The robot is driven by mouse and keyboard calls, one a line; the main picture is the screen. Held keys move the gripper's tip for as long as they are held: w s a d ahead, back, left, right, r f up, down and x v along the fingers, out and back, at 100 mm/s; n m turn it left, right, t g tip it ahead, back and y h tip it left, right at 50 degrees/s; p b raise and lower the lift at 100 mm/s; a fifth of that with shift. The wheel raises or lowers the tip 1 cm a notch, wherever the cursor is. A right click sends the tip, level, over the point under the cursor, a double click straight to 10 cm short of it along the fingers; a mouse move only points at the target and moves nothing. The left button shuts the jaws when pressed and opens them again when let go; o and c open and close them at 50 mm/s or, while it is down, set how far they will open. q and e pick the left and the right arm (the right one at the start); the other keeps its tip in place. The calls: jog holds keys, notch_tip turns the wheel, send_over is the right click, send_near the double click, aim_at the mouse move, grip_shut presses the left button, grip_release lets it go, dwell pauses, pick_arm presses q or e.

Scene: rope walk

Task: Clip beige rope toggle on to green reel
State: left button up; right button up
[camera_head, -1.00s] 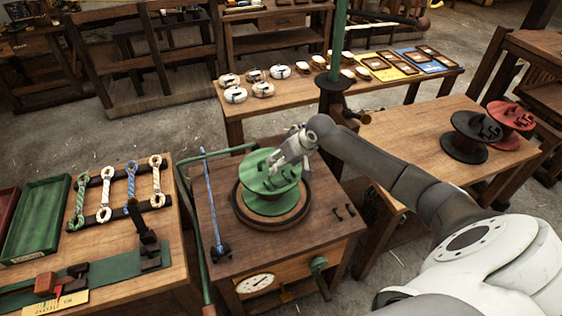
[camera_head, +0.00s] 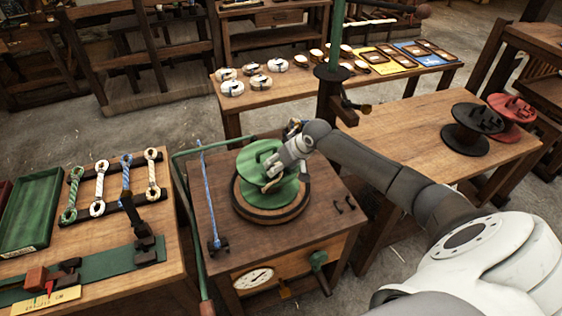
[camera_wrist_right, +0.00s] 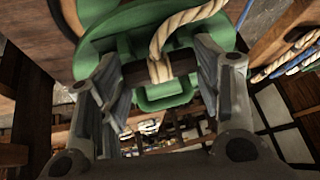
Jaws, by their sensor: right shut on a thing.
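The green reel (camera_head: 258,188) sits on a round wooden turntable on the small wooden cabinet. My right gripper (camera_head: 272,178) is over the right part of the reel, low against its top. In the right wrist view, its two fingers are shut on the dark bar of the toggle (camera_wrist_right: 182,63), with the beige rope (camera_wrist_right: 180,30) looped around the bar's middle. Green parts of the reel (camera_wrist_right: 103,42) show right behind and below the toggle. I cannot tell whether the toggle sits in a clip. My left gripper is not in view.
A green rail (camera_head: 182,200) and a blue-white rope (camera_head: 208,195) run along the cabinet's left side. A left bench holds several coiled ropes (camera_head: 98,190) and a green tray (camera_head: 35,215). Black (camera_head: 470,130) and red (camera_head: 515,108) reels stand on the right table.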

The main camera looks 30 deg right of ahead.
dwell(0.3)
jog(key=shift+f, duration=0.4)
jog(key=o, duration=0.9)
notch_tip(320, 180, up, 7)
jog(key=p, duration=0.7)
jog(key=shift+p, duration=0.3)
